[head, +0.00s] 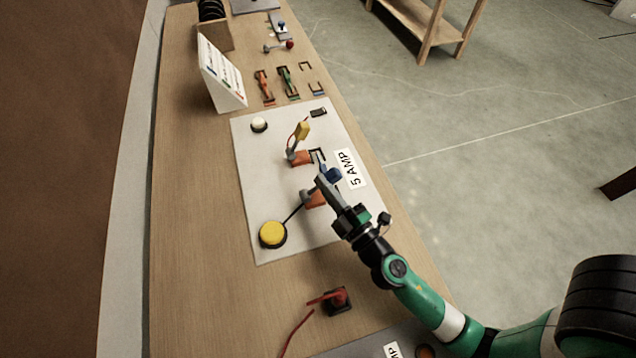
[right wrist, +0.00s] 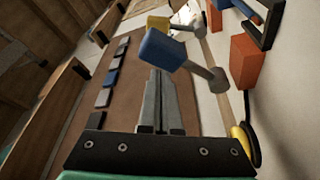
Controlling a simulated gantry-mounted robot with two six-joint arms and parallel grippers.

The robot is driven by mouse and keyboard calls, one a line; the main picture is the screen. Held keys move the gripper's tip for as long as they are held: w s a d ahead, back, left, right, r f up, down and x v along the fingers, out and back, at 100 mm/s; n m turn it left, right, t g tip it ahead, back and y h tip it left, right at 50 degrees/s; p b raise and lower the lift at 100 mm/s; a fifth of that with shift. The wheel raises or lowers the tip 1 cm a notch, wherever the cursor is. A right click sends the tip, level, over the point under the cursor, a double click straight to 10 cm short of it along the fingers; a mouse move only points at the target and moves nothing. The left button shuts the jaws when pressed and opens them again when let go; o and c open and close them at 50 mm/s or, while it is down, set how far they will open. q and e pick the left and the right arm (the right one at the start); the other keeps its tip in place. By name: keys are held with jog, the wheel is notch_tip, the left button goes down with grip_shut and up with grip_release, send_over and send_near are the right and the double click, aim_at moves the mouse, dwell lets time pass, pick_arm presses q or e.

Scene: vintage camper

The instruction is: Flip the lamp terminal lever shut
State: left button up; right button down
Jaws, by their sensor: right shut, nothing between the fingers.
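A pale board (head: 262,180) marked "5 AMP" lies on the wooden bench. It carries two levers on orange bases. One lever has a yellow handle (head: 302,131) and stands raised. The other has a blue handle (head: 333,174) and also shows raised off its orange base (head: 314,199); a dark line runs from near this base to the yellow lamp (head: 272,234). My right gripper (head: 326,182) is shut and empty, close beside the blue handle. In the right wrist view the shut fingers (right wrist: 161,88) point toward the blue handle (right wrist: 162,48); contact cannot be told. My left gripper is out of view.
A white dome (head: 259,124) sits at the board's far left corner. Several more switches and a white sign (head: 220,75) stand farther along the bench. A red-wired part (head: 337,299) lies nearer. Open floor lies right of the bench.

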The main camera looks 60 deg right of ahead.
jog(key=b+v, duration=0.5)
jog(key=v, duration=0.5)
jog(key=shift+s+a+f, duration=0.15)
jog(key=shift+a+f, duration=0.05)
jog(key=shift+f, duration=0.05)
jog(key=shift+s+a+r+b, duration=0.15)
jog(key=shift+s+b, duration=0.2)
jog(key=shift+s, duration=0.25)
